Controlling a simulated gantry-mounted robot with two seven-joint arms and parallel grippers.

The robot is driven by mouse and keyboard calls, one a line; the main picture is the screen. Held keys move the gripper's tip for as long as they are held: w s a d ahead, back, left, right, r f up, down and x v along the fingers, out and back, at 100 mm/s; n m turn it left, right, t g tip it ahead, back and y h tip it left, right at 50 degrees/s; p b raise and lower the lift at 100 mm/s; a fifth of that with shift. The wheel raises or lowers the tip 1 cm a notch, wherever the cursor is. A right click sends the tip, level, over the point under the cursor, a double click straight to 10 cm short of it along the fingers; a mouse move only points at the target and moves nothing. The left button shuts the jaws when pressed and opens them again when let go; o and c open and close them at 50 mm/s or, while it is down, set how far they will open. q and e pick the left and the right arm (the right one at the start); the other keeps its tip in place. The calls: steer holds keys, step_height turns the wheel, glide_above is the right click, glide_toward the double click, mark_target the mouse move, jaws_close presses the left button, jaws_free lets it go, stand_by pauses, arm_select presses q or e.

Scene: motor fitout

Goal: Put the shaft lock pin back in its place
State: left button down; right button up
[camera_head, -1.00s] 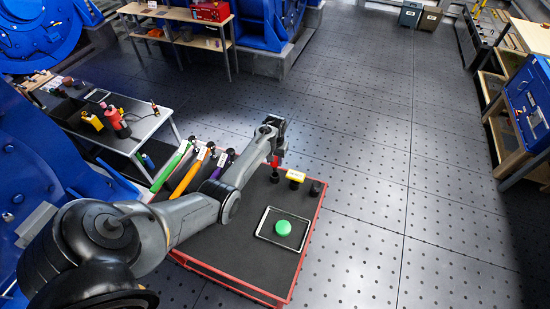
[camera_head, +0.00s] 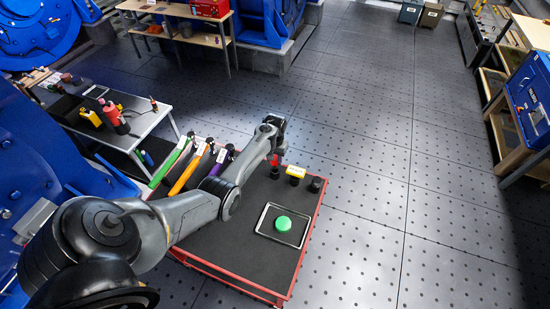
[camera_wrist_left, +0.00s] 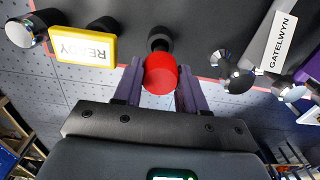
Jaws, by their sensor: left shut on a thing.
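The red-headed piece, seemingly the shaft lock pin (camera_wrist_left: 160,74), is between the two purple-grey fingers of my left gripper (camera_wrist_left: 159,92). Its red part also shows in the head view (camera_head: 275,160), below the left gripper (camera_head: 274,140). The gripper is shut on it, above the far part of the cart top. In the left wrist view, a black round piece (camera_wrist_left: 159,40) is just beyond the red head; whether it is part of the pin or a separate holder, I cannot tell. The pin's lower end is hidden. My right gripper is not in view.
A green button sits on a tray (camera_head: 265,237) on the red-edged cart (camera_head: 235,265). Green, orange and purple-handled tools lie left. A bottle table (camera_head: 150,127) stands farther left. Open floor lies right.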

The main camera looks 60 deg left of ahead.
mark_target(275, 165)
arm_select(q)
steer(key=shift+p, duration=0.65)
stand_by(1.3)
steer(key=shift+f+b, duration=2.25)
steer(key=shift+f, duration=0.55)
steer(key=c, duration=0.5)
jaws_free()
steer(key=shift+c, duration=0.2)
steer(key=shift+r, duration=0.1)
step_height(275, 165, up, 9)
steer(key=shift+r+p, duration=0.1)
steer(key=shift+p, duration=0.95)
steer(key=shift+r, duration=0.75)
steer(key=shift+s+f, duration=0.1)
